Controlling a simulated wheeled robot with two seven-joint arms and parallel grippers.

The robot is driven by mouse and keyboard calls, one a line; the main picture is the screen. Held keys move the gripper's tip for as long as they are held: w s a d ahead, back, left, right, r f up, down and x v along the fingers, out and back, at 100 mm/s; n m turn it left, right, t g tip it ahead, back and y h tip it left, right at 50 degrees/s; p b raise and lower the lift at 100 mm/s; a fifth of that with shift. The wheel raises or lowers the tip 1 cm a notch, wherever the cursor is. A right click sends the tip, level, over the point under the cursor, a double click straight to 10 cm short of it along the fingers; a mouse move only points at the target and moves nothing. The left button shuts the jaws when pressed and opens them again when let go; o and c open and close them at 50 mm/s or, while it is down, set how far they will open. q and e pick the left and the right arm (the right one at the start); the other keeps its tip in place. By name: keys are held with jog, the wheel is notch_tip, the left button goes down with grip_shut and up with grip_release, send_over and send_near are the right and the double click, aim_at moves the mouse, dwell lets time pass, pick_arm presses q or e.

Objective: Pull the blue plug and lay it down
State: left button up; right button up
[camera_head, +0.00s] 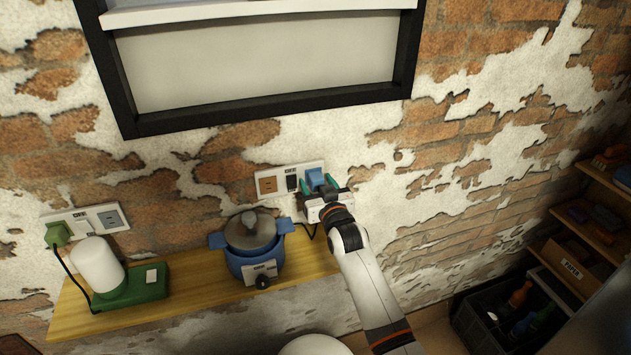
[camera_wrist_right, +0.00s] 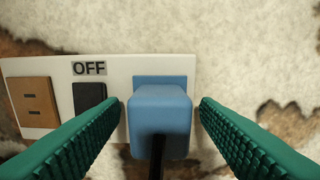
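The blue plug (camera_head: 315,178) sits in the right socket of the right wall outlet plate (camera_head: 267,185). In the right wrist view the blue plug (camera_wrist_right: 160,112) is in the middle, with a dark cord hanging from its lower part. My right gripper (camera_head: 319,184) is at the outlet. In the right wrist view its green fingers (camera_wrist_right: 160,110) stand apart, one on each side of the plug, with a visible gap on the right and a narrower one on the left. The left gripper does not show.
A wooden shelf (camera_head: 195,312) runs below the outlets. On it stand a blue pot cooker (camera_head: 250,262) and a green-based white lamp (camera_head: 130,285). A green plug (camera_head: 57,234) is in the left outlet. A dark switch (camera_wrist_right: 89,97) beside the blue plug is labelled OFF. A black-framed panel (camera_head: 265,65) is above.

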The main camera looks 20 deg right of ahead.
grip_shut()
jog(key=shift+s+p, duration=0.1)
jog(key=shift+p, duration=0.2)
jog(key=shift+s+p, duration=0.9)
jog(key=shift+s, duration=0.4)
jog(key=shift+s+d+p, duration=0.15)
jog(key=shift+s+p, duration=0.85)
jog(key=shift+s, duration=0.6)
